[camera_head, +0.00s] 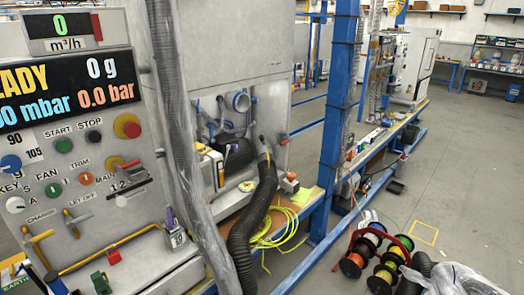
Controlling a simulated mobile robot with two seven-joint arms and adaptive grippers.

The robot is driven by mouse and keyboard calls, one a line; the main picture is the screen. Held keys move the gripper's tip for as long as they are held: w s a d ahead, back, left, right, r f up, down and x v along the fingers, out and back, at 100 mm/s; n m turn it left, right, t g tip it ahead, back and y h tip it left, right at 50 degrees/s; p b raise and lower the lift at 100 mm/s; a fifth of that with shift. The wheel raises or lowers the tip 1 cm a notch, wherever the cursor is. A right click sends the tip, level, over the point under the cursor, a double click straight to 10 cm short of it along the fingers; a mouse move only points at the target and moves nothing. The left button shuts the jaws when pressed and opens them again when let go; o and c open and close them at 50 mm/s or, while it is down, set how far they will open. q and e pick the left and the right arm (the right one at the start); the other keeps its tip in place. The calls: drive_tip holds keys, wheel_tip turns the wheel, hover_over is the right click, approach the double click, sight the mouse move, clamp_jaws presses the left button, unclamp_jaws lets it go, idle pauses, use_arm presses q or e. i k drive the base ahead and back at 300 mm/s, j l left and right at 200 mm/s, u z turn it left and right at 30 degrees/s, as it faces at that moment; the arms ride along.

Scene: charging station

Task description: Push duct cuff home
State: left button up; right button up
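A black corrugated duct (246,235) rises from the floor to the open bay of the grey machine. Its upper end carries a yellowish cuff (264,148) beside a thick black ribbed duct piece (237,154) lying inside the bay. I cannot tell whether the cuff is seated on anything. A round grey-blue pipe mouth (239,101) shows above them. Neither of my grippers is in view.
A control panel (80,160) with knobs and handles fills the left. A grey ribbed hose in clear wrap (178,120) hangs before the machine. A blue post (338,110), yellow cable loops (280,228) and a red-framed reel rack (376,258) stand to the right.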

sight(268, 168)
drive_tip(key=i+l+u, duration=0.3)
drive_tip(key=i+l, duration=0.6)
drive_tip(key=i, duration=0.15)
